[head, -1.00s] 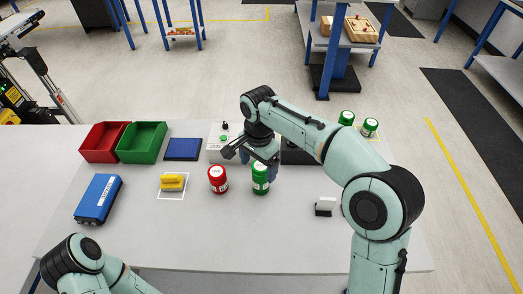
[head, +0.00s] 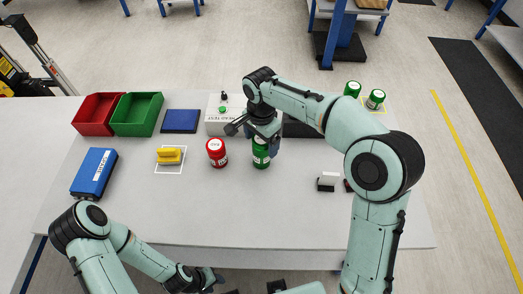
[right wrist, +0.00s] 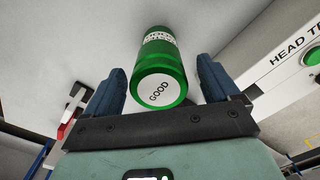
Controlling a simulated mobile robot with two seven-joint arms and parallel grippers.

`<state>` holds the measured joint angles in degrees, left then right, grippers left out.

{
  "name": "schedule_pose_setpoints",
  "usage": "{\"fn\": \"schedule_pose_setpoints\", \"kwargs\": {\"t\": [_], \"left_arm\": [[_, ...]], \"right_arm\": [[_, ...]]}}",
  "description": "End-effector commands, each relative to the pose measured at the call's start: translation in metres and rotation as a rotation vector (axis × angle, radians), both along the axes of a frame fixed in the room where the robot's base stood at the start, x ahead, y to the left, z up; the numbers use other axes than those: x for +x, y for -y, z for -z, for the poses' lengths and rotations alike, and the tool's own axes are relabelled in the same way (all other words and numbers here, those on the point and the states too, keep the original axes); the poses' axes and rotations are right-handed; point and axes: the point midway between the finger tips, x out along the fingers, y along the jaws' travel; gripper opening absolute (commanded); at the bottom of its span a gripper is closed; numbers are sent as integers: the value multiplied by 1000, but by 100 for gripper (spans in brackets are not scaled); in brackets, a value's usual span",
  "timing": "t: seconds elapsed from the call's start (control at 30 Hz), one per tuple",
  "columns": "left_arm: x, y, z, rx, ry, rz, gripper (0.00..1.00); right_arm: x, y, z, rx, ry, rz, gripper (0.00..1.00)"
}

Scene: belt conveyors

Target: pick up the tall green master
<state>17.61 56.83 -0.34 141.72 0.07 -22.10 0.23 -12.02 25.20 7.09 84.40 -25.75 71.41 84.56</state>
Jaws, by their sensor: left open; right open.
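The tall green master (head: 261,158) is a green can with a white label, upright on the table just right of the red can (head: 217,153). My left gripper (head: 207,279) is open and empty at the table's front edge, well away from the can.
Behind the cans stands a grey test box (head: 222,112). Red (head: 97,112) and green (head: 137,113) bins, a blue box (head: 94,173) and a yellow block (head: 168,156) are left. Two green cans (head: 353,89) (head: 375,99) stand back right. The table front is mostly clear.

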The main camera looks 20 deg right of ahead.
Motion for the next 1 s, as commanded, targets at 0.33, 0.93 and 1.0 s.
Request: {"fn": "schedule_pose_setpoints", "kwargs": {"t": [0.33, 0.93, 1.0], "left_arm": [[-2, 0, 3, 0, -2, 0, 43], [-2, 0, 3, 0, -2, 0, 43], [-2, 0, 3, 0, -2, 0, 43]], "right_arm": [[-1, 1, 40, 0, -1, -1, 89], [0, 1, 39, 0, 2, 0, 10], [0, 1, 37, 0, 2, 0, 10]]}}
